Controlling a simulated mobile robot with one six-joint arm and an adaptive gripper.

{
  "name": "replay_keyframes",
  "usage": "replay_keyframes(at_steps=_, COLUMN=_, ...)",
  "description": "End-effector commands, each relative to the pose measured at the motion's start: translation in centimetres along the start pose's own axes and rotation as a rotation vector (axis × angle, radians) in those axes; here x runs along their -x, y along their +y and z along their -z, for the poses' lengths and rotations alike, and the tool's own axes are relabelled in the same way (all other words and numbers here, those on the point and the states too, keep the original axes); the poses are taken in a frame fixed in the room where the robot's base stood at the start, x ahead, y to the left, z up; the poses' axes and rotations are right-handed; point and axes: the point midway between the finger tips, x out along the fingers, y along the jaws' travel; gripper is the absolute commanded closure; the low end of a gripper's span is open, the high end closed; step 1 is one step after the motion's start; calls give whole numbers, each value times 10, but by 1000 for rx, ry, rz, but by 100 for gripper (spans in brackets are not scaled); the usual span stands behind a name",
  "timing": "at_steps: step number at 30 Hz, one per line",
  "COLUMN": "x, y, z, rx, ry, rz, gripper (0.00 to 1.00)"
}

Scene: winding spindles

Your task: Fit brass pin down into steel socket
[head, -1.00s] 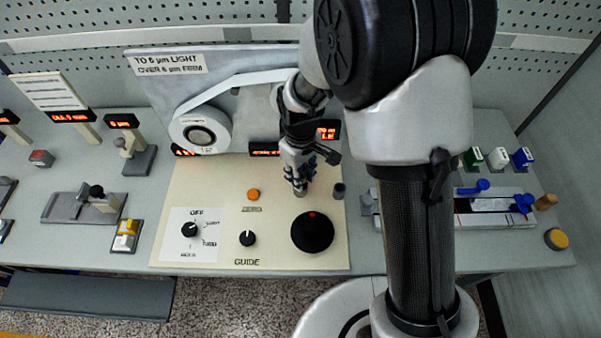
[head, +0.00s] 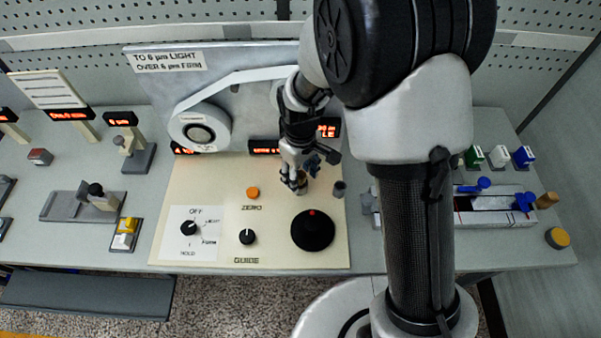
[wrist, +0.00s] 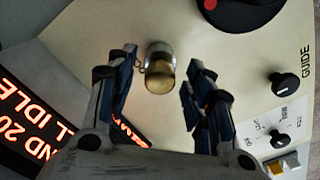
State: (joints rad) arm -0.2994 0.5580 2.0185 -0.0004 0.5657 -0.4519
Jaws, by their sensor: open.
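In the wrist view the brass pin (wrist: 160,80) shows as a rounded brass end between my fingers. The steel socket (wrist: 159,50), a silvery round piece, shows directly behind it; the two appear in line, but how deep the pin sits is hidden. My gripper (wrist: 163,68) is open, one blue-padded finger on each side of the pin, with visible gaps. In the head view my gripper (head: 296,186) is low over the cream panel, and a small part of the brass pin (head: 303,181) shows beside the fingers.
A short grey cylinder (head: 339,189) stands close to the right of my gripper. A big black knob (head: 312,230) with a red dot is in front. An orange button (head: 253,193) lies left. A tape reel (head: 200,132) and lit displays (head: 264,147) stand behind.

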Motion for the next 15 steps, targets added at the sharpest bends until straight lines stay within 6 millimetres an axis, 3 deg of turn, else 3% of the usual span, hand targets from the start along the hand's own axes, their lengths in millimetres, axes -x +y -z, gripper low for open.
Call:
replay_keyframes(at_steps=5, x=23, y=1, z=1, rx=0, ry=5, rz=-3, gripper=53)
replay_keyframes(at_steps=15, x=93, y=0, z=1, rx=0, ry=4, rz=-2, gripper=53)
